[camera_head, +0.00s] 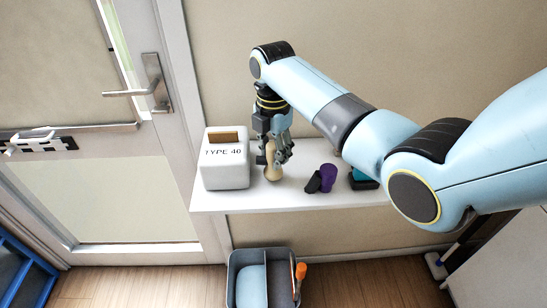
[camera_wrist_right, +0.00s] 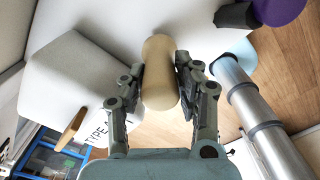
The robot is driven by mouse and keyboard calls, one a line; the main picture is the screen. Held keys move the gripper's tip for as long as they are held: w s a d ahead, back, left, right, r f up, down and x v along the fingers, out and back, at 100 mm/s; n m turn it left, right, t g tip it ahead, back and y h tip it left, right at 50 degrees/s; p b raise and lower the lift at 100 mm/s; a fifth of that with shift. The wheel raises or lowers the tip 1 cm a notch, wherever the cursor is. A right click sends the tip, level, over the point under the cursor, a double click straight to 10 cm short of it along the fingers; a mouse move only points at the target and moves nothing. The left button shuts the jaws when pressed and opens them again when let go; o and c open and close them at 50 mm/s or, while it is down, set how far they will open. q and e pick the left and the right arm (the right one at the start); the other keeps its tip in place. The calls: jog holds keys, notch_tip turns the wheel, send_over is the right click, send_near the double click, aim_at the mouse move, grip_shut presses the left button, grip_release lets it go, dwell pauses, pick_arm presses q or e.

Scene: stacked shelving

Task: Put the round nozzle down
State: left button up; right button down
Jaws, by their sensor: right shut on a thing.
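The round nozzle, a beige, smooth, bottle-like piece (camera_head: 272,171), is upright at the white shelf (camera_head: 240,201). My right gripper (camera_head: 273,157) comes down from above and is shut on it. In the right wrist view the beige piece (camera_wrist_right: 159,75) lies between the two fingers of my right gripper (camera_wrist_right: 161,88). Its lower end is at or just above the shelf top; I cannot tell if it touches. My left gripper is not in view.
A white box marked "TYPE 40" (camera_head: 226,172) stands close left of the gripper. A dark piece (camera_head: 313,184), a purple piece (camera_head: 327,177) and a teal-and-black thing (camera_head: 361,180) stand to the right. A grey divided bin (camera_head: 236,278) sits on the floor below.

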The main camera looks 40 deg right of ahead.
notch_tip(320, 180, down, 2)
jog(key=shift+f, duration=0.15)
jog(key=c, duration=0.9)
grip_release()
jog(key=shift+c, duration=0.2)
pick_arm(q)
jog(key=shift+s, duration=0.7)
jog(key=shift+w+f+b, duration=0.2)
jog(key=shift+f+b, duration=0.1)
jog(key=shift+b, duration=0.05)
pick_arm(e)
notch_tip(320, 180, up, 12)
jog(key=shift+r, duration=0.15)
